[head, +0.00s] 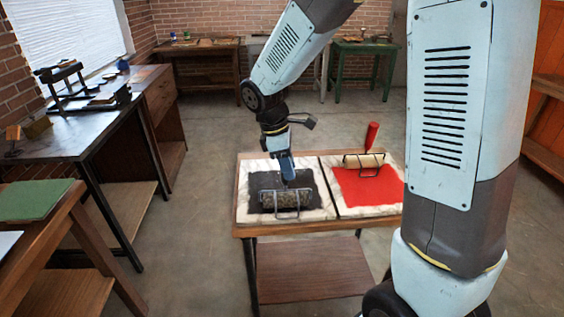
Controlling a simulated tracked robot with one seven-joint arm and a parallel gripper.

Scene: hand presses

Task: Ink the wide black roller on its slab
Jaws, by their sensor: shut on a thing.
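My gripper (287,176) is shut on the wide black roller (281,200), most likely by its handle, which my gripper hides. The roller's wire frame and cylinder show below my gripper, over the black ink patch on the left white slab (243,209). A second roller with a red handle (371,136) rests on the red ink (360,190) of the right slab (348,211).
Both slabs lie on a wooden table (300,229) with a lower shelf. A dark bench (60,140) with a press stands at the left. A green mat (33,199) lies on a nearer table. Open floor (205,200) lies left of the slab table.

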